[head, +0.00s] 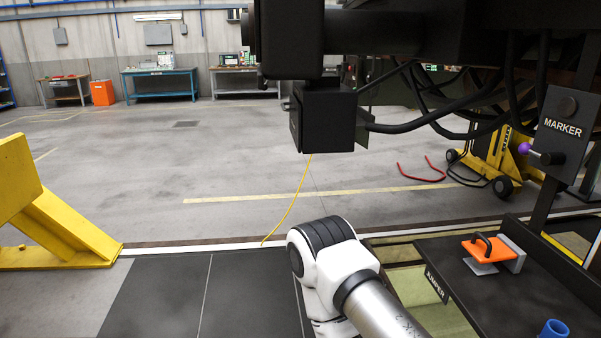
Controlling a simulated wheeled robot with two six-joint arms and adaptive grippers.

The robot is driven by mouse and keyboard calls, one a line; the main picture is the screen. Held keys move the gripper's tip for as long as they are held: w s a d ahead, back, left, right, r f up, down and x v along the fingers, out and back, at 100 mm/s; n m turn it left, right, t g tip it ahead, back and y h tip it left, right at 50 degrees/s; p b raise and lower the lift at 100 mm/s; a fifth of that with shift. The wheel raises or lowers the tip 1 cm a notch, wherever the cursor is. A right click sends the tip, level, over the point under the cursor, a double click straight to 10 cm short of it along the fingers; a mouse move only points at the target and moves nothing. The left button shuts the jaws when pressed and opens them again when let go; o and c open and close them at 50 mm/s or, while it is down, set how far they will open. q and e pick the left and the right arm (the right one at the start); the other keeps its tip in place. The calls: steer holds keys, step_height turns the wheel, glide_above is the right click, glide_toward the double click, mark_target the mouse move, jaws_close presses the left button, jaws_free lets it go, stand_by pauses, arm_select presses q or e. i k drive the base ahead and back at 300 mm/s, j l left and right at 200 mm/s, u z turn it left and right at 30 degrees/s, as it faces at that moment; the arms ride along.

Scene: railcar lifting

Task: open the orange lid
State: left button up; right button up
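The orange lid (478,251) is at the right in the head view. It is a small flat plate with a dark curved handle (484,242) on top. It appears to lie flat, with a grey piece (482,267) under its front edge and a grey block (513,255) at its right side. What is under the lid is hidden. A white and grey arm of mine comes in from the bottom, left of the lid and apart from it. Neither gripper shows.
The lid is on a black shelf (475,298) with a labelled front edge. A blue cup-like piece (553,330) stands at the shelf's near end. A MARKER panel (563,132) with a purple-knobbed lever (524,148) is above right. Black hoses and boxes hang overhead.

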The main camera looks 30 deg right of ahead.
mark_target(483, 250)
steer(key=i+z, duration=0.5)
steer(key=i+j+z, duration=0.2)
steer(key=i+z, duration=0.25)
steer(key=i+j+z, duration=0.35)
steer(key=z, duration=0.15)
steer(key=i+j+z, duration=0.45)
steer(key=k+j, duration=0.05)
steer(key=k, duration=0.05)
